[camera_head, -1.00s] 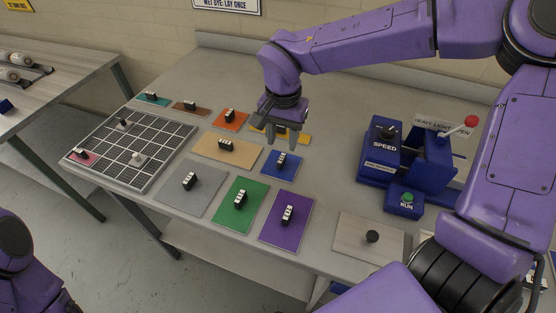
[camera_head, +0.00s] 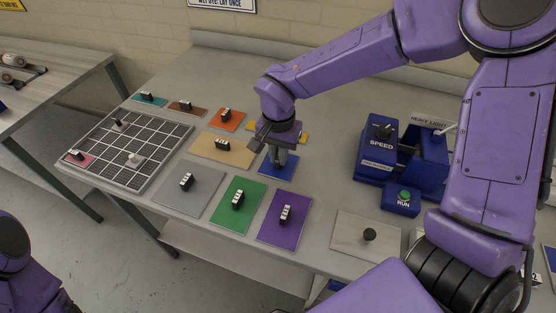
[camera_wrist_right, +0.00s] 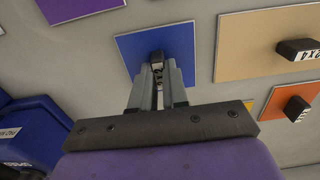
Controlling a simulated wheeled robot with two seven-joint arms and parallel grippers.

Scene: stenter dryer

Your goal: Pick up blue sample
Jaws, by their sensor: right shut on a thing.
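The blue sample (camera_head: 282,174) is a flat blue square lying on the grey table, with a small black handle on it. My right gripper (camera_head: 276,160) reaches down over it and hides the handle in the head view. In the right wrist view the blue sample (camera_wrist_right: 128,47) lies under the fingers, and my right gripper (camera_wrist_right: 158,72) is shut on its black handle (camera_wrist_right: 157,57). The sample looks flat on the table; I cannot tell any gap beneath it. My left gripper is not in view; only a part of my left arm shows at the lower left.
Close around are the tan (camera_head: 238,152), green (camera_head: 229,211), purple (camera_head: 273,229), grey (camera_head: 200,199) and orange (camera_head: 219,123) samples. A blue control box (camera_head: 376,165) with a RUN button box (camera_head: 402,205) stands right. Bare table lies behind.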

